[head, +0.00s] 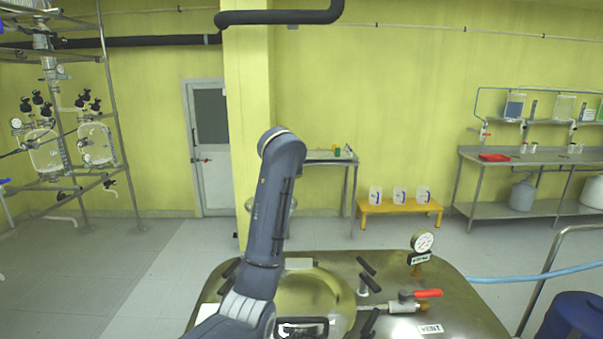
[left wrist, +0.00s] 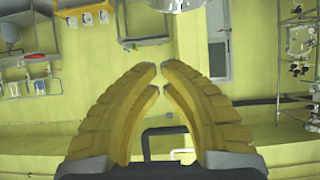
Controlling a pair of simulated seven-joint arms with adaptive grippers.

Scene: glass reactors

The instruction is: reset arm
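In the head view my dark blue-grey arm (head: 269,215) rises from the bottom edge, in front of a steel reactor lid, and ends in a rounded joint. No gripper shows in the head view. In the left wrist view, the two curved yellow fingers of my left gripper (left wrist: 159,67) lean together, with their tips almost meeting. Nothing is held between them. The room appears upside down behind them. My right gripper is in neither view.
The steel lid (head: 470,312) carries a pressure gauge (head: 422,242) and a red-handled valve (head: 428,293). A blue hose (head: 540,276) runs right, near a metal rail (head: 535,290). An orange bench (head: 400,208) with white bottles and a glass reactor rack (head: 110,100) stand farther back.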

